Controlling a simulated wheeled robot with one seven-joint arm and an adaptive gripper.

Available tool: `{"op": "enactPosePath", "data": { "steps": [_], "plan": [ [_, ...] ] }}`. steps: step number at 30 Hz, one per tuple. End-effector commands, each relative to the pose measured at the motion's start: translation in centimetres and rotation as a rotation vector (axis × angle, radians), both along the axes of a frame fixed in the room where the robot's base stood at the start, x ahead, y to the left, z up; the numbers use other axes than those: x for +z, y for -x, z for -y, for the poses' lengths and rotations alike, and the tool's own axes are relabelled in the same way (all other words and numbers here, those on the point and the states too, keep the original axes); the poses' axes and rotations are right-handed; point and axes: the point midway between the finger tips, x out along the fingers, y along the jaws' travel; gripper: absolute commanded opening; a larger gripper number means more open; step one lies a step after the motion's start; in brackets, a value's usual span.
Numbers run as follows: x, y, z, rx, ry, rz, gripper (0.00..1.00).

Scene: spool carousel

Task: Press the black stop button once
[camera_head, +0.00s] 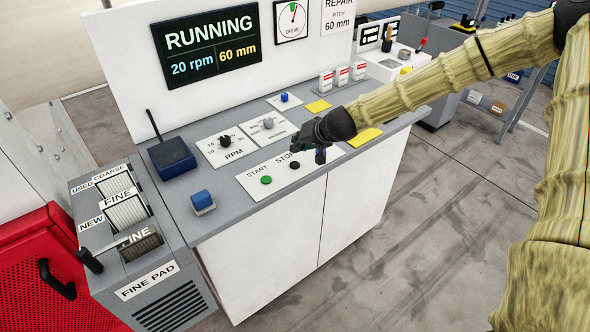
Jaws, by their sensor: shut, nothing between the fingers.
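The black stop button (295,165) sits on a white START/STOP plate (280,182) on the grey console top. The STOP label above it is partly covered by my gripper. The green start button (266,180) is to its left. My gripper (320,157) is shut and empty, with its fingers pointing down just right of the stop button. It appears to be above the plate; I cannot tell the exact height, and no contact with the button shows. The screen (208,45) reads RUNNING, 20 rpm, 60 mm.
The RPM knob (225,141) and another knob plate lie behind the buttons. A dark blue box with an antenna (172,158) and a blue block (202,201) stand at left. Yellow pads (364,137) and red-white boxes (342,76) are near my arm.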

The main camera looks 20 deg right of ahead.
Motion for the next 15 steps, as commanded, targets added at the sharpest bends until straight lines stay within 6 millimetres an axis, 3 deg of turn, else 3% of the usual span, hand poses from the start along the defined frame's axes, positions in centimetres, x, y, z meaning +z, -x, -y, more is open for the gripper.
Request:
{"op": "enactPosePath", "data": {
  "steps": [1,6,15],
  "plan": [
    [-1.1,0.0,0.0,0.0,-0.001,-0.001,0.0],
    [-2.7,0.0,0.0,0.001,0.0,-0.001,0.0],
    [-3.4,0.0,0.0,0.0,0.0,0.0,0.0]
  ]
}}
